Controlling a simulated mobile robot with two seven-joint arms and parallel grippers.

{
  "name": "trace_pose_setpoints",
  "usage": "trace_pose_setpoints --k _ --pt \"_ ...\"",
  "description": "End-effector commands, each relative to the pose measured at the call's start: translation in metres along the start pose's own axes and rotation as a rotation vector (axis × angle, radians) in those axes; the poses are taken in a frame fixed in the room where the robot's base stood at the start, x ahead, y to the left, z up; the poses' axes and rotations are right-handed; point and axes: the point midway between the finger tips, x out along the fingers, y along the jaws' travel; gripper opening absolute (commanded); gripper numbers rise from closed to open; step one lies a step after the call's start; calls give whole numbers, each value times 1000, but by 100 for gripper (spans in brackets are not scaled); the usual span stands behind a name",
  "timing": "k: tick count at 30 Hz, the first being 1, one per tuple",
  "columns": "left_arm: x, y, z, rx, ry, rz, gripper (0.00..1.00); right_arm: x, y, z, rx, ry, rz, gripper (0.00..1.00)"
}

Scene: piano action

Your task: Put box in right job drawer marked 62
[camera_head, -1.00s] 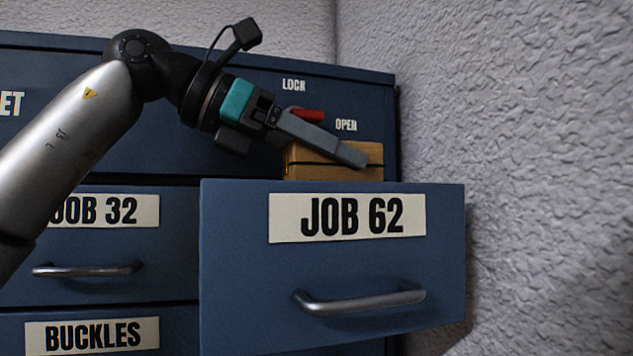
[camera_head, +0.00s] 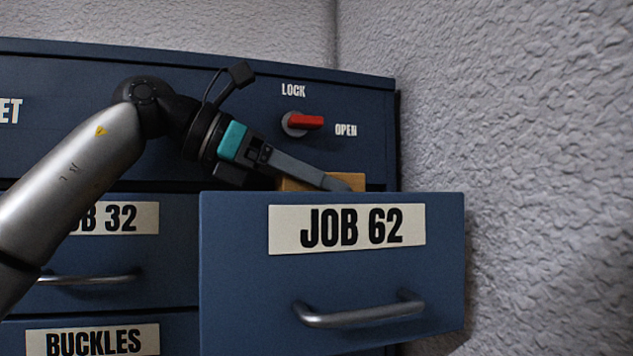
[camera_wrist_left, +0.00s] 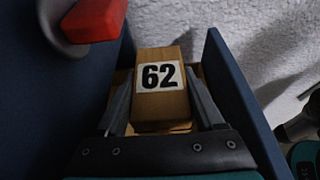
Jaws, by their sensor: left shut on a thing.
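A wooden box (camera_wrist_left: 160,105) with a "62" label sits between the fingers of my left gripper (camera_wrist_left: 162,103) in the left wrist view. The gripper is shut on it. In the head view only the top of the box (camera_head: 300,184) shows above the front of the pulled-out JOB 62 drawer (camera_head: 335,290); its lower part is hidden behind that front. My left gripper (camera_head: 335,184) reaches over from the left and tilts down. I cannot tell whether the box touches the drawer floor.
A red lock knob (camera_head: 304,122) sits on the cabinet panel just above the gripper, between LOCK and OPEN. The JOB 32 drawer (camera_head: 150,265) is shut at left, above the BUCKLES drawer (camera_head: 178,338). A rough grey wall (camera_head: 540,150) stands close on the right.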

Motion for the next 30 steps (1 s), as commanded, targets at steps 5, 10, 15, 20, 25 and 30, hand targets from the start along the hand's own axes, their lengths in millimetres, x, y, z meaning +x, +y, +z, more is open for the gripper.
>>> trace_pose_setpoints --k 5,10,15,20,25,30 --pt "2 0 -4 0 -2 1 0 3 0 0 0 1 0 50" --pt "2 0 -4 -1 0 1 80 3 0 0 0 1 0 50" --pt "2 0 -4 -1 0 1 82 3 0 0 0 1 0 50" --pt "1 0 -2 -1 0 1 82 1 0 -1 0 1 0 50" --pt "-12 1 9 -2 -3 4 82 -5 0 -1 0 1 0 50" --pt "-51 1 7 -1 -4 5 82 0 0 -1 0 1 0 50"
